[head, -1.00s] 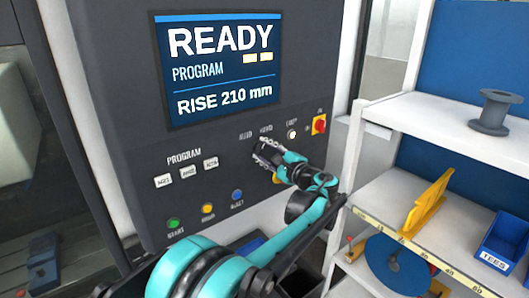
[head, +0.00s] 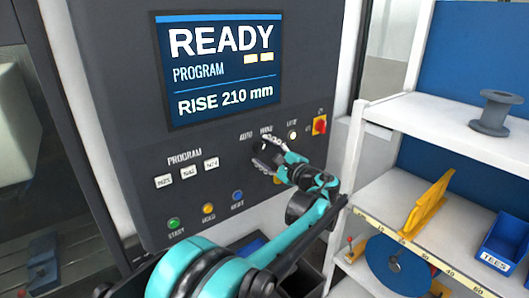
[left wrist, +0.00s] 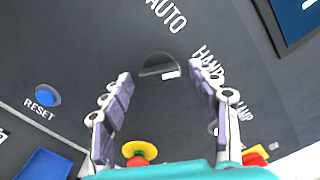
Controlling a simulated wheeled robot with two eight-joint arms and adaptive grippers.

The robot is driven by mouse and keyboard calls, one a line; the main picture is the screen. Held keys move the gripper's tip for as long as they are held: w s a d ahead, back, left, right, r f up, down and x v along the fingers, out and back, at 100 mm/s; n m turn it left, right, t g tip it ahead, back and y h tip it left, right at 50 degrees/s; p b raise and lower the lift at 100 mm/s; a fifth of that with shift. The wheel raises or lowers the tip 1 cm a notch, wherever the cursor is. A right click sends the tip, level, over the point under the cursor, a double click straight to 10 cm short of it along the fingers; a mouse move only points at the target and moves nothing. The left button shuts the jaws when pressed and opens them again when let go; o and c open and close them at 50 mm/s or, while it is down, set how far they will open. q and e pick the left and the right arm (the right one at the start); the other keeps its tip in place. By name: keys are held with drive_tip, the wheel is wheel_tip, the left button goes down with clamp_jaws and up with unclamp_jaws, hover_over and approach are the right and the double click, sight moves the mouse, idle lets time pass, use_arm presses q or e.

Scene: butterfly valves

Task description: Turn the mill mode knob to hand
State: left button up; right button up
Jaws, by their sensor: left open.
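The mill mode knob (head: 260,145) is a dark round selector on the control panel, under the AUTO and HAND labels. In the left wrist view the knob (left wrist: 158,65) has a white mark at its right end, on the side facing the HAND label (left wrist: 208,66); the AUTO label (left wrist: 166,14) is above. My left gripper (head: 264,156) is at the knob's lower side in the head view. My right gripper is not in view.
The panel's screen (head: 220,68) reads READY. Green, yellow and blue buttons (head: 237,196) line the lower panel. A white shelf (head: 450,125) with parts stands at the right.

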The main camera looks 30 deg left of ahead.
use_arm(q)
drive_tip(key=v, duration=1.2)
drive_tip(key=shift+a+f, duration=0.15)
drive_tip(key=s+a+f+n+h+b, duration=0.15)
drive_tip(key=s+f+h+b, duration=0.35)
drive_tip(key=f, duration=0.6)
drive_tip(key=s+f+n+h+b, duration=0.2)
drive_tip(key=s+f+b, duration=0.4)
drive_tip(key=f, duration=0.5)
drive_tip(key=s+d+f+n+h+b, duration=0.2)
drive_tip(key=s+d+f+h+b, duration=0.1)
drive_tip(key=f, duration=0.4)
drive_tip(key=s+d+f+n+h+b, duration=0.2)
drive_tip(key=s+d+f+h+b, duration=0.1)
drive_tip(key=f, duration=0.5)
drive_tip(key=s+d+f+n+h+b, duration=0.3)
drive_tip(key=s+d+f+b, duration=0.2)
drive_tip(key=s+d+f, duration=0.1)
wheel_tip(320, 180, down, 2)
drive_tip(key=shift+s+f+h, duration=0.1)
drive_tip(key=shift+s+h, duration=0.2)
drive_tip(key=shift+s, duration=0.5)
